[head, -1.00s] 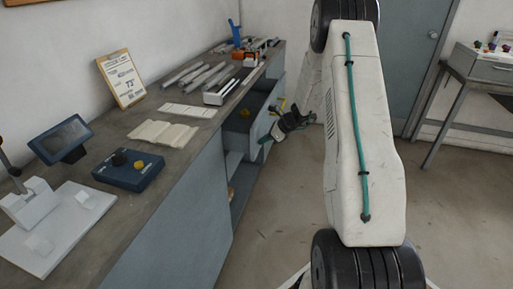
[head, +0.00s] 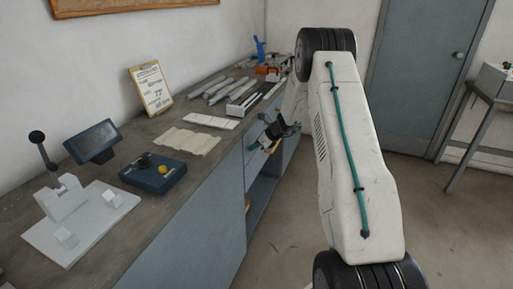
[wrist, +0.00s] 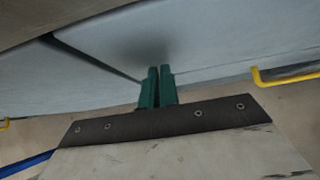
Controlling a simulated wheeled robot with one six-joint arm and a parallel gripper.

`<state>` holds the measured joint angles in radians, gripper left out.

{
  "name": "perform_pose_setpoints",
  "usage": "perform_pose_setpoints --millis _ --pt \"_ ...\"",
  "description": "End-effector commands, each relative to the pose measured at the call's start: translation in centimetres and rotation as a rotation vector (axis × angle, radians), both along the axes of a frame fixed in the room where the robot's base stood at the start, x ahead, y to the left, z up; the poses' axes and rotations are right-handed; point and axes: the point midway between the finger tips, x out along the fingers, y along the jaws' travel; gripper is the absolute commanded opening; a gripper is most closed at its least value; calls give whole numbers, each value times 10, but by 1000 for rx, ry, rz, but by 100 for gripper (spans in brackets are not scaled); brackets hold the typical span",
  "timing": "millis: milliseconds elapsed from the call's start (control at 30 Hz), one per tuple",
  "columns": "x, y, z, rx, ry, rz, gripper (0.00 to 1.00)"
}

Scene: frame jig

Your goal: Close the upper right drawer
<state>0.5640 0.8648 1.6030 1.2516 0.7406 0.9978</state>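The blue-grey drawer front (head: 254,153) is under the worktop at the far end of the bench. No open drawer interior shows in the head view. My gripper (head: 272,137) is at this front, beside a yellow handle (head: 275,147). In the wrist view, my gripper's green fingers (wrist: 156,82) are together and empty. Their tips are at or very near the drawer front (wrist: 215,45), left of its yellow handle (wrist: 290,76). A dark seam (wrist: 95,60) separates it from a neighbouring front (wrist: 50,80). I cannot tell if the drawer is fully flush.
An open shelf space (head: 262,190) lies below.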

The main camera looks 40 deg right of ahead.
Motion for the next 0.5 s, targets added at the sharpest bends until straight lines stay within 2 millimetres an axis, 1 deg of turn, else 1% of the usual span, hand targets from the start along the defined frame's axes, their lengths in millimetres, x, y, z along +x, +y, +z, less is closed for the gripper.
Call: perform_pose_setpoints --millis 33,333,400,500 --pt "4 5 2 2 -5 6 0" --pt "4 8 2 2 -6 11 0" --pt "1 5 3 2 -6 11 0" --pt "-9 -5 2 3 -4 7 0"
